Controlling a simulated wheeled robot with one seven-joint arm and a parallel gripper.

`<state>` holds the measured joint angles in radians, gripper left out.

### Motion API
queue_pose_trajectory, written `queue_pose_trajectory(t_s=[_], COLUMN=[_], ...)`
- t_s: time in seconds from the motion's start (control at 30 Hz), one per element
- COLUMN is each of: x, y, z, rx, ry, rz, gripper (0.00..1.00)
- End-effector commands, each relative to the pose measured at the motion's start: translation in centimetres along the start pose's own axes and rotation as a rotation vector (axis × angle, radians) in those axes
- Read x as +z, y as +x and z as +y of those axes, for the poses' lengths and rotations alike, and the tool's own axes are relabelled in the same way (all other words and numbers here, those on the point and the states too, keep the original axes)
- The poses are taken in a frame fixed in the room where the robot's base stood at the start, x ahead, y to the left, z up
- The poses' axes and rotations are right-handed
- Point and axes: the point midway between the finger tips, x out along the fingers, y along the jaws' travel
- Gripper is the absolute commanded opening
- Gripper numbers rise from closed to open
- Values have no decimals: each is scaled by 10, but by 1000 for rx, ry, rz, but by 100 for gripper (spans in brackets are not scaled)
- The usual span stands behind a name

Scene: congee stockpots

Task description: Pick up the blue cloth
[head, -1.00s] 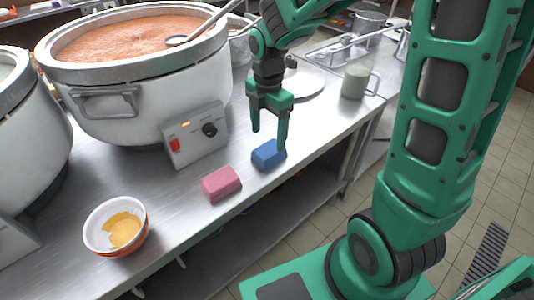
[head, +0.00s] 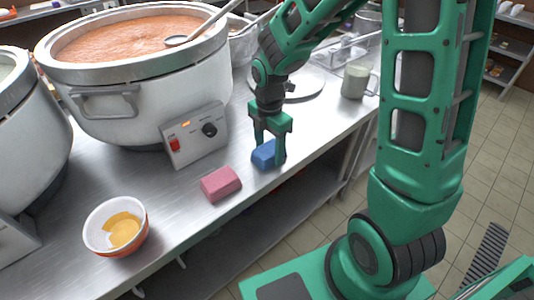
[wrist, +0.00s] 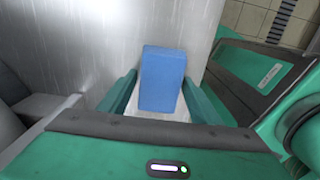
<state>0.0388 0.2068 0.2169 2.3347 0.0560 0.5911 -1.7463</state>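The blue cloth (head: 264,154) is a small folded block lying on the steel counter near its front edge. In the wrist view the cloth (wrist: 162,78) stands between my two green fingers, with a gap on either side. My gripper (head: 268,154) is open, pointing down around the cloth. One finger partly hides the cloth in the head view. The gripper also shows in the wrist view (wrist: 160,100).
A pink cloth (head: 221,184) lies left of the blue one. A bowl with yellow contents (head: 117,227) is farther left. A large stockpot (head: 150,95) and its control box (head: 194,135) stand behind. A mug (head: 355,82) is at the back right.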

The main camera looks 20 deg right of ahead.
Motion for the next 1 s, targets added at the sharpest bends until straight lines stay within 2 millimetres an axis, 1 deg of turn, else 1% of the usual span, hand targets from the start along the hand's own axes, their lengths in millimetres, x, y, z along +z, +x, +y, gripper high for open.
queue_pose_trajectory(t_s=[0.03, 0.1, 0.17, 0.2, 0.43, 0.57, 0.67, 0.77, 0.8, 1.0], x=[0, 0, 0, 0, 0, 0, 0, 0, -2, -49], y=[0, 0, 0, 0, -2, -8, -20, -38, -46, -71], z=[0, 0, 0, 0, 0, 0, 1, 1, 1, -9], rx=[0, 0, 0, 0, 1, 1, 3, 5, 5, 3], ry=[0, 0, 0, 0, 0, 0, 0, 1, -1, -6], rz=[0, 0, 0, 0, 0, -1, -1, -2, -1, -1], gripper=[45, 29, 29, 26, 25, 25, 25, 25, 25, 25])
